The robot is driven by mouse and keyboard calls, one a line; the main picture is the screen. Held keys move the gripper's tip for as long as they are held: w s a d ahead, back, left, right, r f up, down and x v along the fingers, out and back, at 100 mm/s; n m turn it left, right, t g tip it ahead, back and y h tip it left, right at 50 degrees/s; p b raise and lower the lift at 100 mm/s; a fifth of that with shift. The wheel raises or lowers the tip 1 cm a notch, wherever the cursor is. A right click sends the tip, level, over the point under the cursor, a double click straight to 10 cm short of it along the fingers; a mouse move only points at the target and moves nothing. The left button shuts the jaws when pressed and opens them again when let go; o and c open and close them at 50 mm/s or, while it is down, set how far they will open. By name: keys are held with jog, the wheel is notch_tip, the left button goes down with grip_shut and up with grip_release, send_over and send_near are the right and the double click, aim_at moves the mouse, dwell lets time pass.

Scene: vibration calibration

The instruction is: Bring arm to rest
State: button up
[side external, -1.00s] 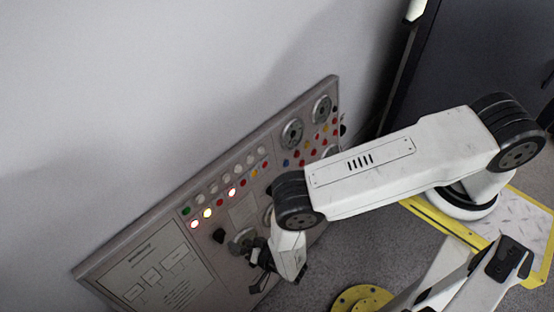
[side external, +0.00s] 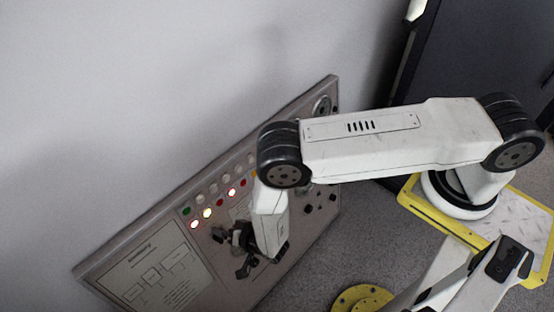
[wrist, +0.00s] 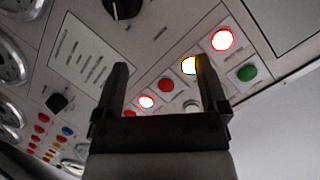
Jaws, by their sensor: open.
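My gripper (side external: 232,250) is in front of the grey control panel (side external: 330,90), near its lower middle in the side external view. In the wrist view my gripper (wrist: 165,75) shows two dark fingers spread apart with nothing between them. Behind the fingers is the panel's row of lamps and buttons: a lit red lamp (wrist: 222,40), a lit yellow lamp (wrist: 188,66) partly behind the right finger, a green button (wrist: 246,73) and a red button (wrist: 166,85). I cannot tell whether the fingers touch the panel.
The panel also carries a black knob (wrist: 57,102), round gauges (wrist: 10,60) and a printed diagram (side external: 150,275). A yellow round base (side external: 362,299) stands on the grey floor at the bottom. A dark cabinet (side external: 480,60) stands at the right. The wall above the panel is bare.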

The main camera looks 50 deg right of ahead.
jog(key=w+d+r+g, duration=0.1)
jog(key=r, duration=0.2)
jog(key=w+d+r+n+g, duration=0.1)
jog(key=w+r, duration=0.1)
jog(key=r, duration=0.2)
jog(key=w+d+r, duration=0.1)
jog(key=w+r, duration=0.1)
jog(key=r, duration=0.1)
jog(key=shift+w+r+n+g, duration=0.1)
jog(key=shift+r+n+g, duration=0.25)
jog(key=shift+n+g, duration=0.05)
jog(key=d+r+n+g, duration=0.2)
jog(key=d+r, duration=0.5)
jog(key=r, duration=0.4)
jog(key=s+d+r+n+g+h, duration=0.2)
jog(key=s+d+r+n+g, duration=0.1)
jog(key=s+d+r, duration=1)
jog(key=s+d+g, duration=0.1)
jog(key=s+d, duration=0.1)
jog(key=s, duration=0.1)
jog(key=shift+s+g, duration=0.2)
jog(key=shift+g, duration=0.2)
